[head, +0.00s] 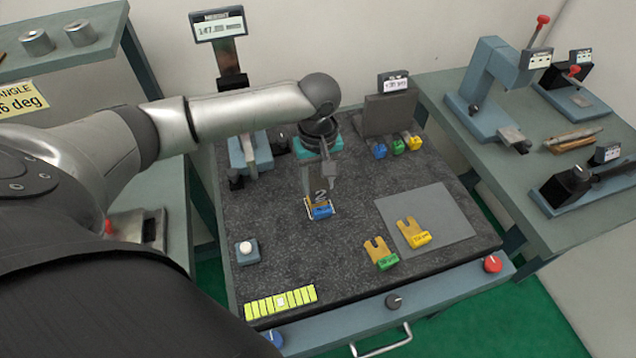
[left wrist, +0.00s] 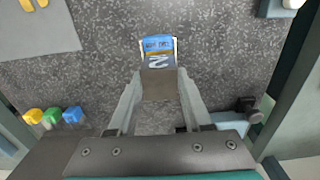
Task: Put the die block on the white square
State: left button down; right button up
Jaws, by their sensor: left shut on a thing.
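My left gripper (head: 321,187) points down with its fingers shut on the die block (head: 320,195), a grey block with a white "2" on one face. The block also shows between the fingers in the left wrist view (left wrist: 158,84). A blue-labelled brass-coloured piece (head: 320,212) shows right by the block; I cannot tell whether they touch. White lines of the white square (head: 306,206) show beside this piece, at or just under the block; most of the square is hidden. I cannot tell whether the block rests or hangs slightly above. My right gripper is not in view.
A white-button box (head: 246,250) and yellow strip (head: 281,301) are at left front. A gauge stand (head: 388,114) stands behind. The speckled surface between is clear.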

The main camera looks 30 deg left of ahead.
aim_at(319, 181)
pick_arm(q)
jog(key=shift+f, duration=0.2)
jog(key=shift+f+p, duration=0.3)
jog(key=shift+f, duration=0.3)
jog(key=shift+c, duration=1.6)
grip_release()
jog(key=shift+r+b, duration=0.3)
jog(key=shift+r, duration=0.05)
notch_tip(319, 181, up, 12)
jog(key=p, duration=0.2)
jog(key=shift+r, duration=0.2)
